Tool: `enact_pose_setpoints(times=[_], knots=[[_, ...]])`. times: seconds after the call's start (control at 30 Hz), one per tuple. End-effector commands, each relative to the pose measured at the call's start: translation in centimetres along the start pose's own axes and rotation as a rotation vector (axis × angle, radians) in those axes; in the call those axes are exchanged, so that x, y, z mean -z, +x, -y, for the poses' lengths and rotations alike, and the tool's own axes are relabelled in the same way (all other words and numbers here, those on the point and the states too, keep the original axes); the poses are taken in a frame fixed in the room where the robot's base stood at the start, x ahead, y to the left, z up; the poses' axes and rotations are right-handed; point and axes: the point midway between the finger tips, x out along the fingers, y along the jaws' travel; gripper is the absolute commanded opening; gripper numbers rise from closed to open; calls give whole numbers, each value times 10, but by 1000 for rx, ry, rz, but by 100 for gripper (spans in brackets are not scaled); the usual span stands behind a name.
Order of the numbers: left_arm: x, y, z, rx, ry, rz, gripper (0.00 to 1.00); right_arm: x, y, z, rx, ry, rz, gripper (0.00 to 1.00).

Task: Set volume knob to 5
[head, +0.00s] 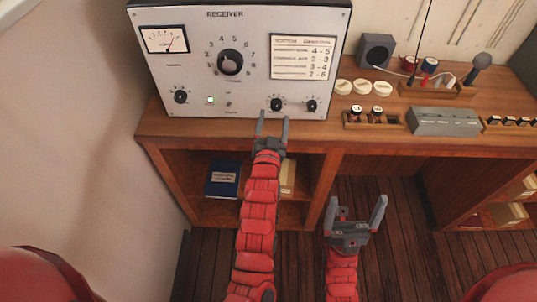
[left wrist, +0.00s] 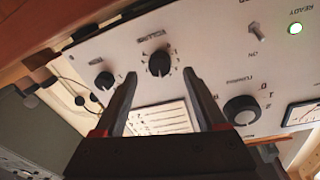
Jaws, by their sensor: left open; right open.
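The receiver (head: 205,100) is a pale panel standing on the desk. The volume knob (head: 277,104) is a small black knob at its lower right. In the left wrist view the volume knob (left wrist: 159,62) has a printed scale around it; I cannot read its setting. My left gripper (head: 272,122) is open and empty just in front of the panel's lower edge. In the left wrist view its fingertips (left wrist: 159,74) flank the line to the volume knob, which appears between and just beyond them, apparently untouched. My right gripper (head: 356,205) is open and empty in front of the desk.
Another small knob (head: 311,105) sits close right of the volume knob. The large tuning knob (head: 230,62) is above left. A lit green light (head: 210,100) is at lower left. White discs (head: 363,87) and a grey box (head: 444,121) stand on the desk at right.

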Motion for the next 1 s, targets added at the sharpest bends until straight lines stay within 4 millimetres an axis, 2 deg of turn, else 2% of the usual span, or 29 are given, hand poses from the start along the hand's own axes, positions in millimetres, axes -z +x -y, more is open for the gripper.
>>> enact_pose_setpoints(times=[0.03, 0.3, 0.5, 0.7, 1.0], knots=[[-5, -12, -3, -4, 0, 3, 73, -1, -6, 0, 0, 0, 0, 100], [-5, -77, -3, -6, -1, 4, 73, -3, -19, 1, 0, 0, 0, 100], [-2, -116, -2, -6, -2, 5, 73, -4, -22, 1, 0, 0, 0, 100], [-2, -133, -2, -5, 0, 6, 73, -4, -22, 1, 0, 0, 0, 100], [-2, -136, 0, -2, 2, 4, 73, -4, -22, 1, 0, 0, 0, 100]])
